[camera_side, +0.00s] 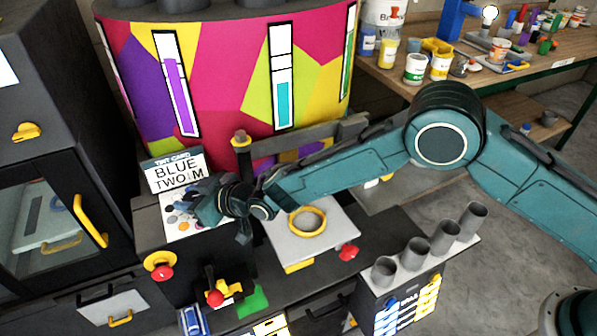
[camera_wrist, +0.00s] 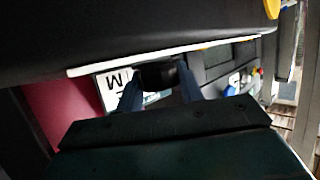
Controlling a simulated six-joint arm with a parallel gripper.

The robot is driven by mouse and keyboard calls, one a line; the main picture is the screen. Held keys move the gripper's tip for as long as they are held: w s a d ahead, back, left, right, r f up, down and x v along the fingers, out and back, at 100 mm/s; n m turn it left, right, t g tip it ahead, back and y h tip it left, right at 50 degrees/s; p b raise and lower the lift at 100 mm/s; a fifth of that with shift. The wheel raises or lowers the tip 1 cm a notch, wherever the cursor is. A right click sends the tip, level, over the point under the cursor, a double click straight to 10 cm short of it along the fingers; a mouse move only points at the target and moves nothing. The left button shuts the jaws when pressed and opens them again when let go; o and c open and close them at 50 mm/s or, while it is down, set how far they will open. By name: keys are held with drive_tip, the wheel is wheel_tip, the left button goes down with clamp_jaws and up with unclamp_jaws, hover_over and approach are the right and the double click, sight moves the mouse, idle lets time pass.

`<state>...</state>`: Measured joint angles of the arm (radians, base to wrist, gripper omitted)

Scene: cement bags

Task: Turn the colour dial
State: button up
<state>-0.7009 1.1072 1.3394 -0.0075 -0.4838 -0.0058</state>
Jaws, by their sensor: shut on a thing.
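The colour dial's white plate with several coloured dots (camera_side: 182,231) lies on the dark cabinet at the left of centre in the side view. My gripper (camera_side: 195,204) is over this plate and covers much of it, including the dial's knob. In the wrist view, my gripper (camera_wrist: 160,82) has its two blue fingers on either side of a dark knob (camera_wrist: 158,76), shut on it. A tint card (camera_side: 177,173) stands upright behind the dial and reads "BLUE TWO" and "M". Its "M" also shows in the wrist view (camera_wrist: 114,82).
A multicoloured drum (camera_side: 220,75) with level gauges stands behind. A yellow ring on a light plate (camera_side: 307,220) lies right of my gripper. A red knob (camera_side: 160,272), a red-topped lever (camera_side: 213,298) and several grey tubes (camera_side: 416,252) are in front. A dark cabinet (camera_side: 60,130) stands left.

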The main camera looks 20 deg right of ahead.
drive_tip(key=shift+n+g+y, duration=1.4)
drive_tip(key=shift+n+g, duration=0.6)
drive_tip(key=shift+n, duration=0.1)
drive_tip(key=o, duration=1)
drive_tip(key=shift+d, duration=0.1)
drive_tip(key=v, duration=1.3)
drive_tip(key=shift+d, duration=0.4)
